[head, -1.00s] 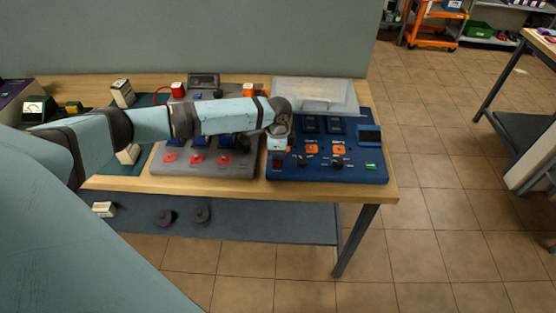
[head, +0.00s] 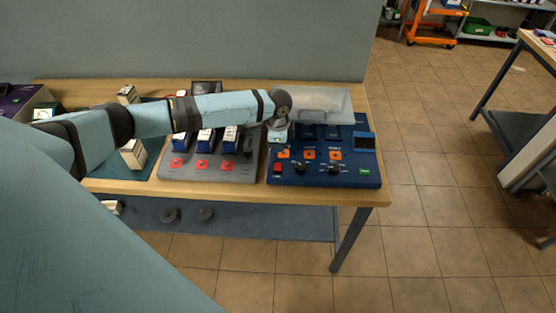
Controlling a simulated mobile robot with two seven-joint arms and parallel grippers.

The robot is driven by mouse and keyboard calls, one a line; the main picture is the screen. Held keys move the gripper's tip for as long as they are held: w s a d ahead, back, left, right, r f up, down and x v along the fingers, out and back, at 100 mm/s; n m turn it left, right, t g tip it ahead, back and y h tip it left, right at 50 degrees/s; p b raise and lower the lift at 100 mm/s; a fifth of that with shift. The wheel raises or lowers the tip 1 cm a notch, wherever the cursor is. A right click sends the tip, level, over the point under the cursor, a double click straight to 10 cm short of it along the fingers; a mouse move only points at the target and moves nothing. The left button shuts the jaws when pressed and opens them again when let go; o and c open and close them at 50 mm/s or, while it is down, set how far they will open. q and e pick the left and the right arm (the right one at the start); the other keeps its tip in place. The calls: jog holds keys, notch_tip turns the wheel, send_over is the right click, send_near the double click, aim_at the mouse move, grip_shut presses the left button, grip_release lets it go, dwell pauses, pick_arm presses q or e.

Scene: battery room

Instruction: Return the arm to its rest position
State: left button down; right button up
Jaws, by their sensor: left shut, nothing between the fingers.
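My left arm comes in from the left and reaches across the workbench. Its gripper (head: 279,140) points down over the back left corner of the blue charger panel (head: 325,178), shut and empty. The fingertips are small in the picture, and I cannot tell whether they touch the panel. The panel has orange switches, black knobs, a red button (head: 277,169), a green button (head: 364,171) and a small dark screen. A clear lid (head: 325,104) stands raised at its back. My right gripper is not in view.
A grey panel (head: 238,174) with several blue-and-white units and red switches lies left of the blue panel, partly behind my arm. White boxes (head: 133,155) stand further left. A lower shelf (head: 270,222) is under the bench. The tiled floor at right is open.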

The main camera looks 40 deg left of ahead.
pick_arm(q)
jog(key=shift+f, duration=0.1)
dwell(0.3)
jog(key=s+d+f+n+t+h, duration=0.1)
jog(key=s+d+f+t+h, duration=0.2)
jog(key=d, duration=0.4)
jog(key=s+d+f+n+t, duration=0.1)
jog(key=s+d+f, duration=0.2)
jog(key=s+d, duration=0.35)
jog(key=s+d+f+n+t+h, duration=0.1)
jog(key=s+d+f+h, duration=0.2)
jog(key=d, duration=0.4)
jog(key=s+a+r+n+t+y, duration=0.1)
jog(key=s+a+n+t, duration=0.1)
jog(key=s, duration=0.5)
jog(key=s+a+n+t+y, duration=0.2)
jog(key=s+n+t, duration=0.2)
jog(key=s, duration=0.3)
jog(key=shift+s+a+r, duration=0.15)
jog(key=shift+s+r, duration=0.25)
jog(key=shift+a, duration=0.1)
